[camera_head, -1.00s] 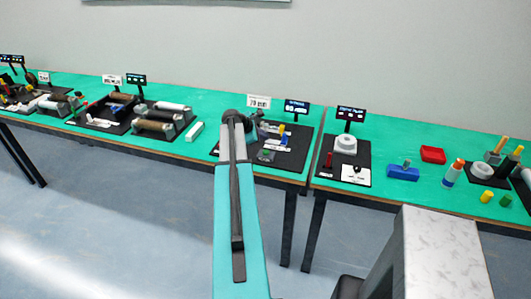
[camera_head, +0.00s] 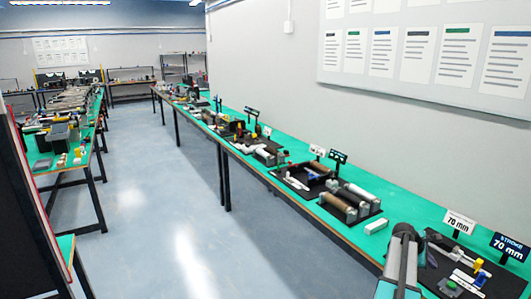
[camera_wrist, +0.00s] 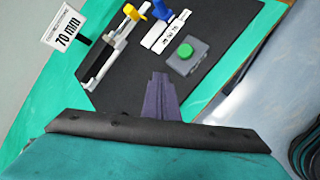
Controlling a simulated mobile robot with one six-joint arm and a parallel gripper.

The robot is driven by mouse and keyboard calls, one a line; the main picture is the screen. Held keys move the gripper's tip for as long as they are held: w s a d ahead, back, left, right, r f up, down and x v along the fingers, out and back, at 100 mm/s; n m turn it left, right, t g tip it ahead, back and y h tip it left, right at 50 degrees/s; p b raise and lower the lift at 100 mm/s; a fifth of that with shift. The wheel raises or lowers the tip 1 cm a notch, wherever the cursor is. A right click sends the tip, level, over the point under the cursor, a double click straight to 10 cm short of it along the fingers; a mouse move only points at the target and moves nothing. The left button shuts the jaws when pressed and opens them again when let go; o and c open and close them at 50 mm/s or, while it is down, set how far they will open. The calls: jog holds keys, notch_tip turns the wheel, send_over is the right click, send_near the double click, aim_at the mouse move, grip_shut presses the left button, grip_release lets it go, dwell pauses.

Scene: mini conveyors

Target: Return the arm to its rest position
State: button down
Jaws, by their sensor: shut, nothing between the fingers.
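My gripper (camera_wrist: 160,98) shows in the wrist view as a narrow purple-grey shape, its fingers together with nothing between them. It is over a black station mat (camera_wrist: 122,86) and apart from the green button box (camera_wrist: 185,57). In the head view my teal and dark arm (camera_head: 402,262) rises at the lower right, in front of the bench. The fingers cannot be made out there.
A green bench (camera_head: 300,205) runs along the right wall with several stations. A "70 mm" sign (camera_head: 459,222) and a stroke display (camera_head: 509,247) stand near my arm. Another bench (camera_head: 80,155) is on the left. The blue floor (camera_head: 160,220) between them is clear.

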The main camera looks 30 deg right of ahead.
jog(key=w+a+f+n+t+y+b, duration=0.15)
jog(key=w+a+f+n, duration=0.25)
jog(key=w+a+f, duration=1.2)
jog(key=w+a+f+n+y+b, duration=0.1)
jog(key=a+f, duration=0.6)
jog(key=a, duration=0.6)
jog(key=w+a+f+n+y+b, duration=0.1)
jog(key=a+f+b, duration=0.1)
jog(key=a+f, duration=0.75)
jog(key=s+a+f+y+b, duration=0.1)
jog(key=s+a+f, duration=0.2)
jog(key=a, duration=0.5)
jog(key=s+a+f+m+g, duration=0.1)
jog(key=s+a+f, duration=0.2)
jog(key=a, duration=0.4)
jog(key=s+a+f+y+b, duration=0.1)
jog(key=s+a+f, duration=0.2)
jog(key=a, duration=0.5)
jog(key=s+a+f+m+g+y, duration=0.1)
jog(key=s+a+m+g+y, duration=0.2)
jog(key=s+a+m, duration=0.8)
jog(key=shift+s+a+g, duration=0.35)
jog(key=shift+s+a, duration=1.25)
jog(key=shift+s, duration=1.8)
